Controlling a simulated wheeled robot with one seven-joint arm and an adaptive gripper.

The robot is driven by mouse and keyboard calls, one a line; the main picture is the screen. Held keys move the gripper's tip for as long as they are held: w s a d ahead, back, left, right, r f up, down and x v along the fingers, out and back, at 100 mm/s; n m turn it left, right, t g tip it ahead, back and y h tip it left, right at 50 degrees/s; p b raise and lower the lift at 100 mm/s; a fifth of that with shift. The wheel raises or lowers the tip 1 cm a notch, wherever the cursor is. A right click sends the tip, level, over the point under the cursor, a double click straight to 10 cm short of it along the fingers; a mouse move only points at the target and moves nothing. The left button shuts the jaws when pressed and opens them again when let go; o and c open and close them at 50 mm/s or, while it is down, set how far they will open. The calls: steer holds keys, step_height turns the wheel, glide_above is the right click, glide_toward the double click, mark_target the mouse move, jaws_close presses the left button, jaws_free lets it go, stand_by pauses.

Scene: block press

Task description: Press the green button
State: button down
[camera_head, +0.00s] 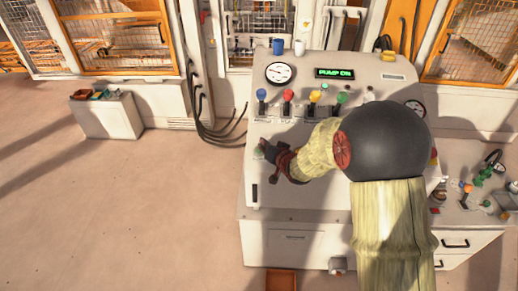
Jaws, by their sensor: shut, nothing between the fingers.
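A white sloped control console (256,185) stands in the middle of the head view. A small green button (259,152) shows on its left side, partly hidden by my gripper. My gripper (268,150) is shut and empty, with its tips at the button. I cannot tell whether they touch it or how far it is pushed in. A display (335,73) on the console reads "PUMP ON" in green letters. My arm covers the middle and right of the panel.
Levers with blue (261,94), red (288,95), yellow (314,96) and green (341,98) knobs stand above my gripper. A gauge (280,73) sits at the upper left. Cups stand on the console's top edge. The floor to the left is clear.

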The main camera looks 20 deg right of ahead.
steer(key=r+p, duration=0.1)
steer(key=s+r+p, duration=0.1)
steer(key=r, duration=0.1)
steer(key=s+r+p, duration=0.1)
steer(key=r, duration=0.1)
steer(key=shift+s+a+r+p, duration=0.15)
steer(key=shift+a+r+p, duration=0.05)
steer(key=shift+a+p, duration=0.2)
stand_by(0.8)
